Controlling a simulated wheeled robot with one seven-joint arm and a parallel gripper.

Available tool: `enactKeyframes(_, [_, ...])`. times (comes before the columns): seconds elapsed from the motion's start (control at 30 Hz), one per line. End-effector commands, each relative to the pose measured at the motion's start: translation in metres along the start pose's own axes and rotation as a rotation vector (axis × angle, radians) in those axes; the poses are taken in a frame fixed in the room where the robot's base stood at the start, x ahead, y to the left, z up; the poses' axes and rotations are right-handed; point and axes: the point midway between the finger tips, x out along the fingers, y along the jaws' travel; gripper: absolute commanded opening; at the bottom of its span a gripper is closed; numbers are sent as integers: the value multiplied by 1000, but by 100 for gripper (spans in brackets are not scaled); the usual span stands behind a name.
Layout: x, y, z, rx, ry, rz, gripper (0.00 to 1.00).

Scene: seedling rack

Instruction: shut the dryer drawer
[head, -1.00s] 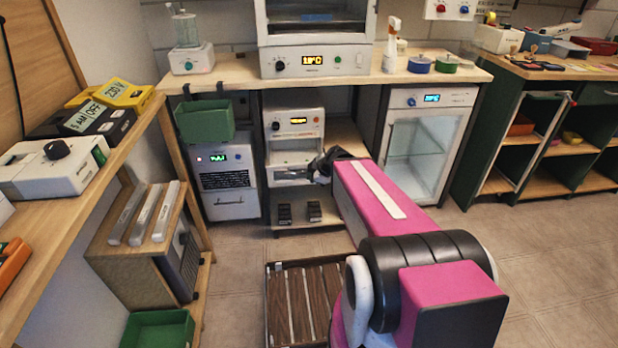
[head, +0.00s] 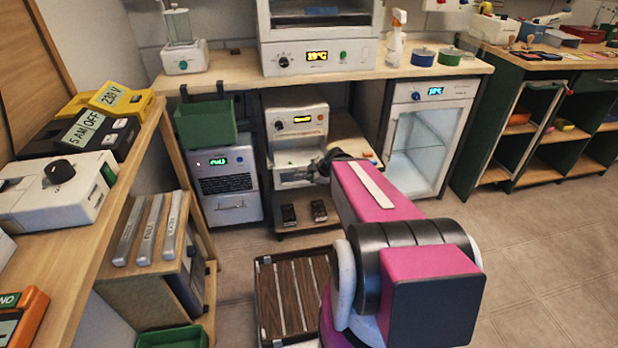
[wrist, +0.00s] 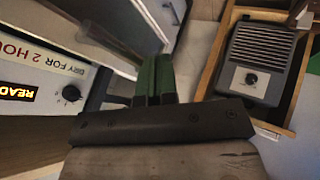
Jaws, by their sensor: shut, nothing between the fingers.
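The dryer (head: 297,142) is a white box with a lit amber display, under the middle of the bench. Its pale drawer (head: 290,178) is low on its front, and my arm covers the right part. I cannot tell how far out it stands. My gripper (wrist: 155,82) has green fingers, together and empty, beside this panel. In the head view my wrist is in front of the dryer's right side and the fingertips are hidden. Contact with the drawer cannot be seen.
A white unit with a green display (head: 226,185) stands left of the dryer, below a green bin (head: 205,123). A glass-door cabinet (head: 430,140) stands at right. A slatted crate (head: 262,300) lies on the floor near me. The right floor is clear.

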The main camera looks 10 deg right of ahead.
Motion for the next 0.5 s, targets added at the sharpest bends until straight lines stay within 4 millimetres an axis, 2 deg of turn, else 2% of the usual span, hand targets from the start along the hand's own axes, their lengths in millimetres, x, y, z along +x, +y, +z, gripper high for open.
enactKeyframes(0.33, [0, 1, 0, 0, 0, 0, 0])
enactKeyframes(0.5, [7, 11, 0, 0, 0, 1, 0])
